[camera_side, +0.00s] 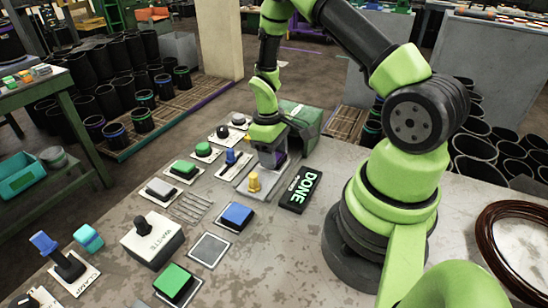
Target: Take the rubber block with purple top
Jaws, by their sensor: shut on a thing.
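My gripper (267,157) points down over a pale plate (243,186) near the middle of the table. It is shut on a small dark block with a purple top (280,159). Only a sliver of the purple shows between the grey fingers; the rest of the block is hidden. I cannot tell whether the block touches the plate.
A green box (301,122) is behind.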

